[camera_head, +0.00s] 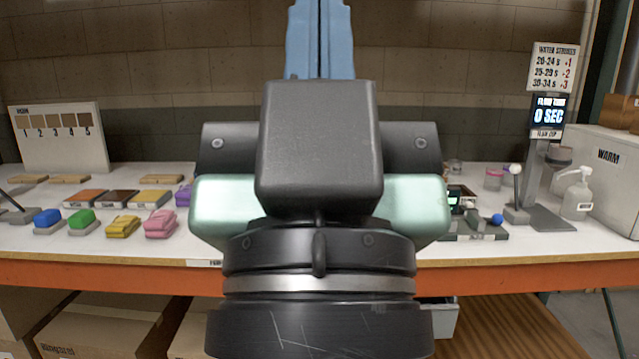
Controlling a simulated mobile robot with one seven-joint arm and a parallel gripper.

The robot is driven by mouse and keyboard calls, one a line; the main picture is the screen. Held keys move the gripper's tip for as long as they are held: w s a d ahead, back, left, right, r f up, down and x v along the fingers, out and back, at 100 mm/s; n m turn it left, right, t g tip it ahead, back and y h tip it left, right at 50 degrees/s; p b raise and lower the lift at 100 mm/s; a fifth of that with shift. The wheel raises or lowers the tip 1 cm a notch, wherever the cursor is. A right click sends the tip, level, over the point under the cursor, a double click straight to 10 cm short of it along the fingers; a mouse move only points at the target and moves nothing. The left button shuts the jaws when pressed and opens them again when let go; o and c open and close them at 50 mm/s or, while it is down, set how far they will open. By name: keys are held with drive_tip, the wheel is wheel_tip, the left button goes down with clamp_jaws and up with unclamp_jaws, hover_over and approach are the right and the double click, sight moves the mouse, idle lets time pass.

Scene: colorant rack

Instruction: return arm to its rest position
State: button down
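My gripper (320,8) fills the middle of the head view, seen from behind. Its black and mint-green hand is held in front of the table, with the black and silver wrist below. Its two blue fingers point up in front of the tiled wall and lie side by side with only a thin dark line between them. I see nothing held in them. The hand hides the middle of the table (120,240).
At left are colour blocks such as a blue one (47,218) and a pink one (160,224), and a swatch board (60,135). At right stand a timer stand (545,180), a pump bottle (577,195) and a box marked WARM (612,185). Cardboard boxes (100,325) lie below.

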wheel_tip(320, 180, up, 19)
drive_tip(key=p, duration=1.6)
drive_tip(key=shift+r+p, duration=0.15)
drive_tip(key=shift+p, duration=0.25)
